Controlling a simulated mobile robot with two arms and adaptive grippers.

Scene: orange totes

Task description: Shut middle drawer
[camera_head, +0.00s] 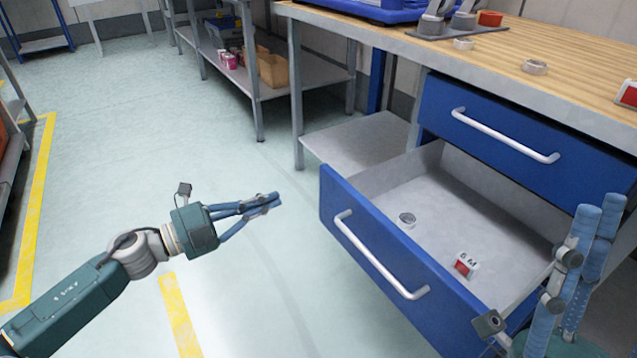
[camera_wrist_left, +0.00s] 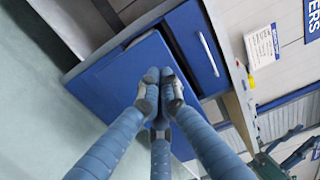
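The open blue drawer (camera_head: 400,290) with a white bar handle (camera_head: 375,255) is pulled far out below a shut blue top drawer (camera_head: 530,135). I take it for the middle drawer; nothing lower shows clearly. My left gripper (camera_head: 277,200) is left of its front panel, apart from it, fingertips together and empty. In the left wrist view the fingertips (camera_wrist_left: 155,78) overlap a blue panel (camera_wrist_left: 115,85), with the top drawer (camera_wrist_left: 197,50) beyond. My right gripper (camera_head: 602,207) points up at the drawer's right side, partly cut off; its finger opening is unclear.
A round metal piece (camera_head: 407,220) and a small red-and-white item (camera_head: 466,265) lie inside the drawer. The wooden worktop (camera_head: 580,70) is above. A grey lower shelf (camera_head: 365,145) is beside the drawers. Floor left of the drawer is clear.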

